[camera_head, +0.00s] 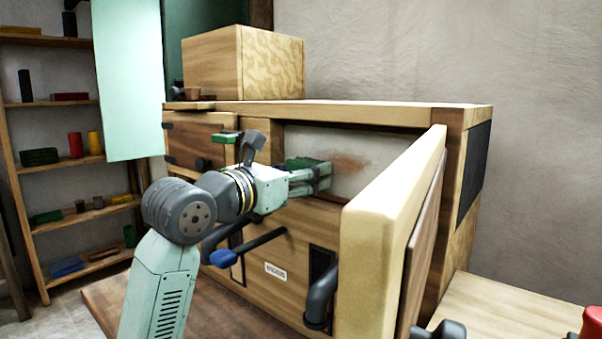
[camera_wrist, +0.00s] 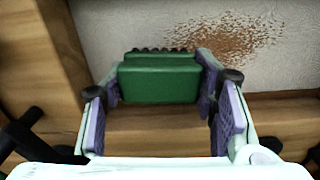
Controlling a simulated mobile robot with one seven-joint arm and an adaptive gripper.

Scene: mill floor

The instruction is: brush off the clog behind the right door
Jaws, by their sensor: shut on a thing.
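My gripper (camera_head: 318,178) is shut on a green brush (camera_wrist: 158,80), with dark bristles showing at its far side in the wrist view. The brush (camera_head: 303,163) is at the opening of the wooden cabinet. The right door (camera_head: 385,240) stands swung open toward the camera. Behind it is a pale panel (camera_head: 310,142) with a brown speckled clog (camera_head: 350,161). In the wrist view the clog (camera_wrist: 215,38) lies ahead and to the right of the brush. I cannot tell whether the bristles touch the panel.
The open door stands close to the right of my gripper. A blue-ended lever (camera_head: 222,257) and a dark pipe (camera_head: 320,296) stick out below. A closed left door (camera_head: 190,145) is beside the opening. A wooden box (camera_head: 240,62) sits on top.

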